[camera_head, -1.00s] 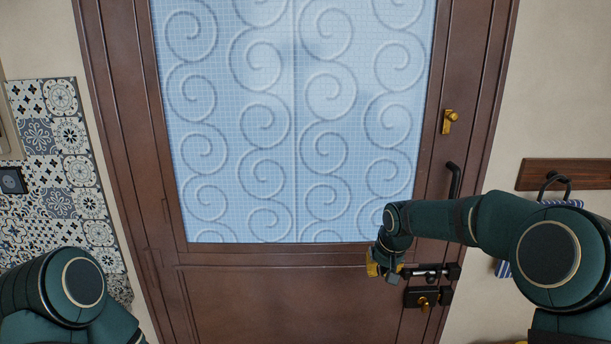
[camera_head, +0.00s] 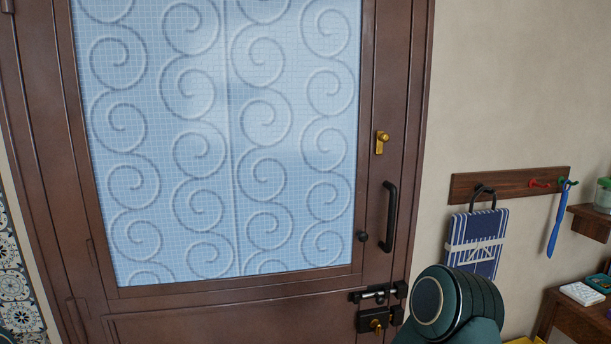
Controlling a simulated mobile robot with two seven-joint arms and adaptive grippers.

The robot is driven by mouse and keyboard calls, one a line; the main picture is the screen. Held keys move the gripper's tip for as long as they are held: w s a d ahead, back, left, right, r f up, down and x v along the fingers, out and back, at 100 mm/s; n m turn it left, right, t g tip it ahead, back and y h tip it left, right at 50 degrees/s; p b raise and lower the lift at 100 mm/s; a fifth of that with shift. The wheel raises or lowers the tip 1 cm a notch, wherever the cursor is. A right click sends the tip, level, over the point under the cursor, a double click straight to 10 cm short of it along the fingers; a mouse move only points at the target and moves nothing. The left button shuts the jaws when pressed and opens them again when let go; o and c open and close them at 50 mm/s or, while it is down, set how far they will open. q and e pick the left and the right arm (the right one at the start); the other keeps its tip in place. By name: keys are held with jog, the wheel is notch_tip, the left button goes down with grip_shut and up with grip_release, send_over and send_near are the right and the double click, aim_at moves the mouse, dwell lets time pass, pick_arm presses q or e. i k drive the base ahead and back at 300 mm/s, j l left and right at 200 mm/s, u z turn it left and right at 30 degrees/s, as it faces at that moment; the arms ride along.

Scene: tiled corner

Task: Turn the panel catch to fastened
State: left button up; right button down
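The brown door holds a blue patterned glass panel (camera_head: 225,140) in its upper part. A small black knob (camera_head: 362,236) sits at the lower right of the panel's frame and could be the panel catch; its setting is too small to read. A brass turn piece (camera_head: 381,142) is higher on the right side of the door. Neither gripper is in view. Only a dark green section of my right arm shows at the bottom, right of the door's lock.
A black pull handle (camera_head: 390,217) stands out beside the black knob. Below are a sliding bolt (camera_head: 374,294) and a black lock box (camera_head: 367,320).

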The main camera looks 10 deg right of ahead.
aim_at(382, 136)
jog(key=z, duration=1)
